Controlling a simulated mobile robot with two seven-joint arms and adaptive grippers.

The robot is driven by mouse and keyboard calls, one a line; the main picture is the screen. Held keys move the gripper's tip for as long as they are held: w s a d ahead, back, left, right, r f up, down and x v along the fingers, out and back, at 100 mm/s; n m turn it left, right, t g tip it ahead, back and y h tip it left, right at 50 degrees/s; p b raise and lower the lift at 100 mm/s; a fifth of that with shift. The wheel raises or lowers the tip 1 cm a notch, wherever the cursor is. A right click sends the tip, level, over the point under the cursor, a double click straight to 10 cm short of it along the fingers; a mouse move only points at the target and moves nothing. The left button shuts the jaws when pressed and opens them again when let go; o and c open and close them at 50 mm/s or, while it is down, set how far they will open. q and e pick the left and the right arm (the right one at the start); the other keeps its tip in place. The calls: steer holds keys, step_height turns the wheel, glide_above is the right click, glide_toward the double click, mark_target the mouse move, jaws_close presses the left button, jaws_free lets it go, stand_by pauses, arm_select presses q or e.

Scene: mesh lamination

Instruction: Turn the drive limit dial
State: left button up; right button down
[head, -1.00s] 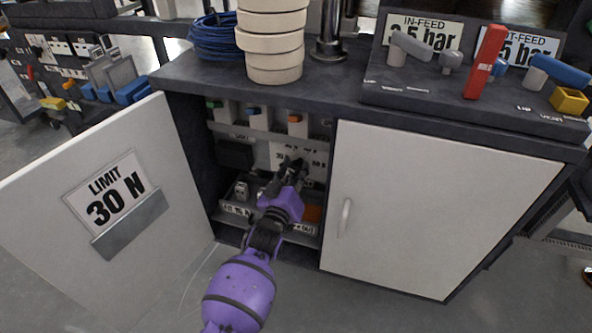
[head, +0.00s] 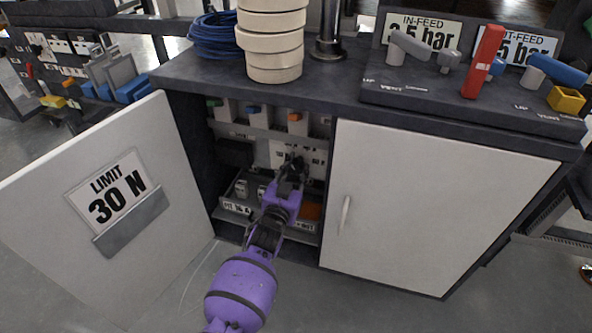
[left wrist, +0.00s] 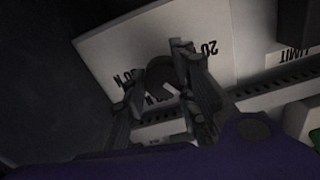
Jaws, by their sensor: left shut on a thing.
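The drive limit dial (left wrist: 159,75) is a dark round knob on a white scale plate (left wrist: 110,45) inside the open cabinet. The plate carries printed force marks, partly covered by my fingers. In the head view the plate (head: 278,150) shows behind my left gripper (head: 293,165), which hides the dial there. My left gripper (left wrist: 155,88) is shut on the dial, one finger on each side, with a short white mark between them. The dial's exact setting is hard to read. A card on the open door reads LIMIT 30 N (head: 117,194). My right gripper is not in view.
The open left door (head: 60,240) stands out to the left and the right door (head: 430,210) is closed. Fuse-like parts (head: 254,112) sit above the plate, and a tray (head: 236,208) lies below it. White rings (head: 272,45) are stacked on top.

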arm_select(q)
steer(key=shift+s+d+r, duration=0.1)
steer(key=shift+d+r, duration=0.05)
steer(key=shift+d, duration=0.3)
steer(key=o, duration=1)
steer(key=shift+d, duration=0.1)
steer(key=shift+a, duration=0.25)
steer(key=shift+s+a, duration=0.2)
steer(key=v, duration=1.1)
steer(key=shift+s, duration=0.2)
